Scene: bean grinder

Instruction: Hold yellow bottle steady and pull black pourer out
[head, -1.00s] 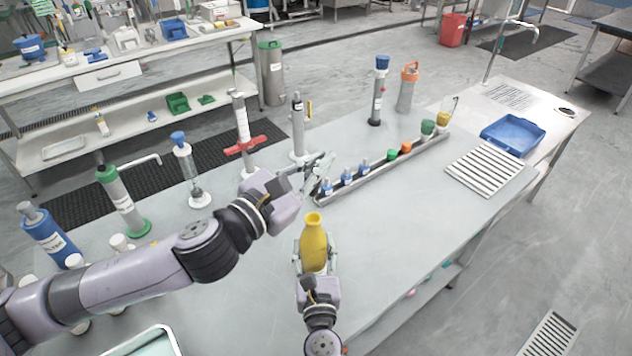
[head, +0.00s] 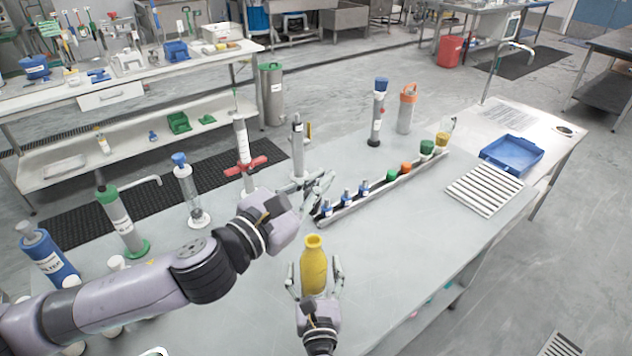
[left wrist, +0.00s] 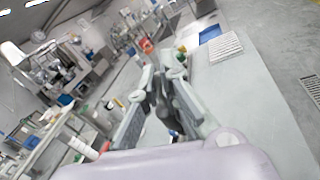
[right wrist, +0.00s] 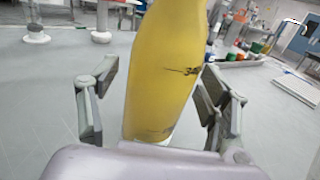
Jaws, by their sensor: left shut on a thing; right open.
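The yellow bottle (head: 314,268) stands upright on the grey table, its mouth open with nothing in it. My right gripper (head: 315,272) is open around the bottle's body, with a finger on each side. In the right wrist view the bottle (right wrist: 163,75) stands between the spread fingers, with gaps beside it. My left gripper (head: 318,190) is above and behind the bottle, apart from it. In the left wrist view it is shut on a dark piece, seemingly the black pourer (left wrist: 166,105), mostly hidden by the fingers.
A long rack (head: 385,180) with several small coloured-cap bottles lies behind. Tall cylinders, such as the red-collared one (head: 243,150), stand at the back left. A blue tray (head: 512,153) and a slatted rack (head: 485,190) are at right. The table right of the bottle is clear.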

